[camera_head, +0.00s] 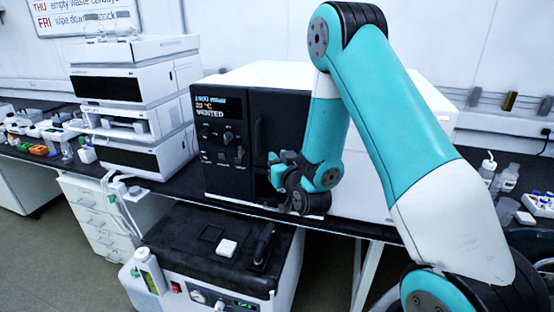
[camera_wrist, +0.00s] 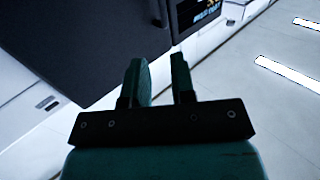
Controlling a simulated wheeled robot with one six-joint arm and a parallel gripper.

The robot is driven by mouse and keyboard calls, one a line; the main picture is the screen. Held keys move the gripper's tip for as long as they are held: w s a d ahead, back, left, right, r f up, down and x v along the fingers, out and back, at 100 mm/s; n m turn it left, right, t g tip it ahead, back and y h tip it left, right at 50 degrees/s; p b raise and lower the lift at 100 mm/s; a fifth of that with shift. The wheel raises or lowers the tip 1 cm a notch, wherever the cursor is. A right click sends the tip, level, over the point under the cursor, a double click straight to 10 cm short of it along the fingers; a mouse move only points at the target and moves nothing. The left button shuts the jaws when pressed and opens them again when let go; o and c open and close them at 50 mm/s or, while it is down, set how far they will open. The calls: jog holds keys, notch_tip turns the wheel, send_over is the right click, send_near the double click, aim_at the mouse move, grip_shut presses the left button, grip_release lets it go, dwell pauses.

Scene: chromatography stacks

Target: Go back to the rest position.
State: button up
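My gripper (camera_head: 281,160) is in front of the dark front panel of the large boxy instrument (camera_head: 226,148), near its lower right part. My arm arches up from the lower right and bends down to it. In the wrist view the two fingers of my gripper (camera_wrist: 160,78) stand apart with an empty gap between them. Nothing is held. The instrument's dark panel and lit display (camera_wrist: 207,14) show beyond the fingers. I cannot tell how close the fingertips are to the panel.
A white stack of modules (camera_head: 135,100) stands left of the instrument on the black bench. Below the bench front is a low black-topped unit (camera_head: 200,240) with a white bottle (camera_head: 150,268) beside it. Bottles (camera_head: 507,178) stand at the right. Open floor lies at the lower left.

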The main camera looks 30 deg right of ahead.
jog(key=shift+a, duration=0.15)
dwell(0.3)
jog(key=s+a+r+n+g+y, duration=0.2)
jog(key=s+a+r+g+y, duration=0.15)
jog(key=a, duration=0.55)
jog(key=s+a+r+n+g+y, duration=0.2)
jog(key=s+a+g+y, duration=0.3)
jog(key=a, duration=0.5)
jog(key=s+a+r+n+g, duration=0.2)
jog(key=s+g, duration=0.2)
jog(key=s, duration=0.7)
jog(key=s+a+r+n+g, duration=0.2)
jog(key=s+g, duration=0.3)
jog(key=s, duration=0.6)
jog(key=shift+r+n, duration=0.35)
jog(key=shift+n, duration=0.45)
jog(key=shift+a+h, duration=0.1)
jog(key=shift+h, duration=0.15)
